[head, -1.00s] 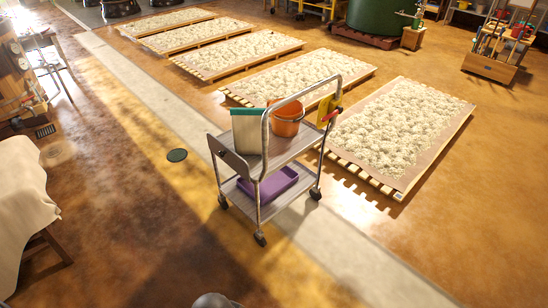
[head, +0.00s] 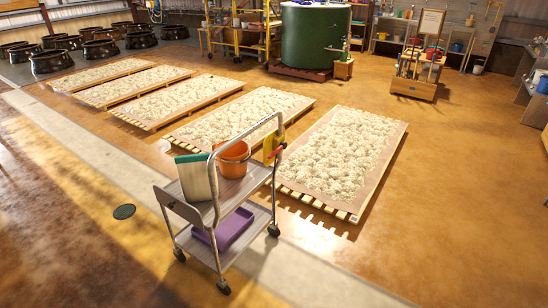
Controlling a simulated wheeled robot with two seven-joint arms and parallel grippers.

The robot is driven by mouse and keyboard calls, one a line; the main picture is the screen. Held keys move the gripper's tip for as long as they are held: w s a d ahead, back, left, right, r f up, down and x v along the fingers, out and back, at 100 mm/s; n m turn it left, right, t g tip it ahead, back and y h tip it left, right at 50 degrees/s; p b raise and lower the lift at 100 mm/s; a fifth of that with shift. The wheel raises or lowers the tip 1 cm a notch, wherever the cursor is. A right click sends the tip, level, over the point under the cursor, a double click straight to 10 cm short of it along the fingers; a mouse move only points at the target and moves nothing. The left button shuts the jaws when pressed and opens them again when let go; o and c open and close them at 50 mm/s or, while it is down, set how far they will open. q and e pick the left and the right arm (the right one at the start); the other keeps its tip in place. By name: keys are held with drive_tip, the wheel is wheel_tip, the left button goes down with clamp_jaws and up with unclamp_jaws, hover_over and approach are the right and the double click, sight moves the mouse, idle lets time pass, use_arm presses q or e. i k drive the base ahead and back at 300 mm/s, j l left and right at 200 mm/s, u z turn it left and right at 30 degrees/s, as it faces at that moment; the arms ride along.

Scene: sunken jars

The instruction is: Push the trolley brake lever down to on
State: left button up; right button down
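The trolley (head: 258,178) stands in the lower middle of the head view, a grey two-shelf cart with a tubular handle and dark castors. A red lever (head: 277,150) sits by a yellow plate (head: 268,148) at the right end of the handle; it looks like the brake lever. Its exact angle is too small to tell. The top shelf holds an orange bucket (head: 233,160) and a pale bin with a green rim (head: 196,178). A purple tray (head: 224,230) lies on the lower shelf. Neither of my grippers is in view.
Low pallets of pale fleece-like material (head: 341,152) lie behind and right of the trolley. A green tank (head: 315,38) and a tool cart (head: 418,68) stand at the back. Open brown floor (head: 450,200) lies to the right and in front.

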sight(283, 145)
drive_tip(key=i+j+u, duration=0.25)
drive_tip(key=i+j, duration=0.15)
drive_tip(key=j, duration=0.25)
drive_tip(key=i+j+u, duration=0.2)
drive_tip(key=i+j, duration=0.3)
